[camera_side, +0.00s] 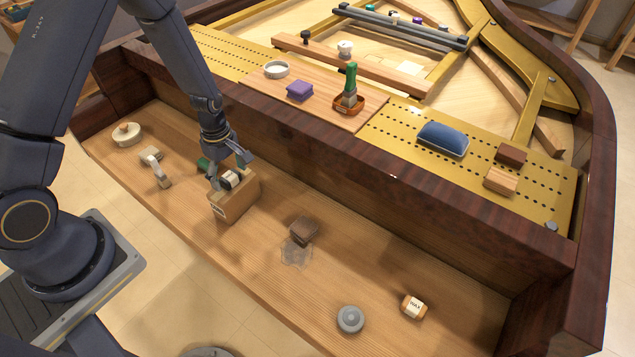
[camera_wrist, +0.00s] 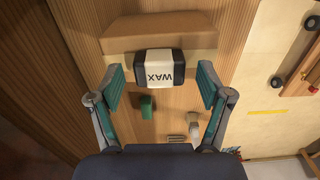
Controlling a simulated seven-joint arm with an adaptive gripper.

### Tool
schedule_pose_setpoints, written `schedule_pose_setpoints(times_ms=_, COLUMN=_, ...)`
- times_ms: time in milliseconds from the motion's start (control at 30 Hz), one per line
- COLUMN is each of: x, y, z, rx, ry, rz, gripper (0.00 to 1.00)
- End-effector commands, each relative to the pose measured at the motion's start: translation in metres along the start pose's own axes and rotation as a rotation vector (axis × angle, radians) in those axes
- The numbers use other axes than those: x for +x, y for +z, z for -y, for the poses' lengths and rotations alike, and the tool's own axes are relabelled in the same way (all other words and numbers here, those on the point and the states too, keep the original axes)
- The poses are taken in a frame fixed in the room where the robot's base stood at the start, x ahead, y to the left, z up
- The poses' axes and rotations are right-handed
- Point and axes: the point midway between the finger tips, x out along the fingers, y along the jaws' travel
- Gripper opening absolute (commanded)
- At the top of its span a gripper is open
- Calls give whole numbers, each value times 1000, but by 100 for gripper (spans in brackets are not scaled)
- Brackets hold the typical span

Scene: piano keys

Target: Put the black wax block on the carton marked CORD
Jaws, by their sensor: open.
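The black wax block (camera_side: 229,180) has a white band, marked WAX in the wrist view (camera_wrist: 158,68). It appears to rest on top of a brown carton (camera_side: 238,203), near one edge of it. The carton also shows behind the block in the wrist view (camera_wrist: 160,35). A small label is on the carton's end face, too small to read. My gripper (camera_side: 230,172) is open around the block. In the wrist view its fingers (camera_wrist: 161,86) stand either side of the block with a gap on each side.
A green object (camera_side: 204,163) lies just behind the carton. A cream-coloured tool (camera_side: 155,167) and a round lidded piece (camera_side: 127,134) lie left. A dark brown block (camera_side: 303,230), a grey disc (camera_side: 350,318) and a labelled block (camera_side: 413,306) lie right. The trough's high wall (camera_side: 330,175) runs behind.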

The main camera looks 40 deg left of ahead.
Motion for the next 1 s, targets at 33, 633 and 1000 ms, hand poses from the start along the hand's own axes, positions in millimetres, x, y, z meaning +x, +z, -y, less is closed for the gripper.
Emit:
schedule_pose_setpoints(times_ms=33, x=-7, y=0, z=-2, rx=0, ry=5, rz=-2, gripper=78)
schedule_pose_setpoints(times_ms=633, x=-116, y=0, z=-1, rx=4, ry=5, rz=-1, gripper=78)
schedule_pose_setpoints(times_ms=1000, x=-249, y=40, z=39, rx=637, ry=215, rz=-54, gripper=78)
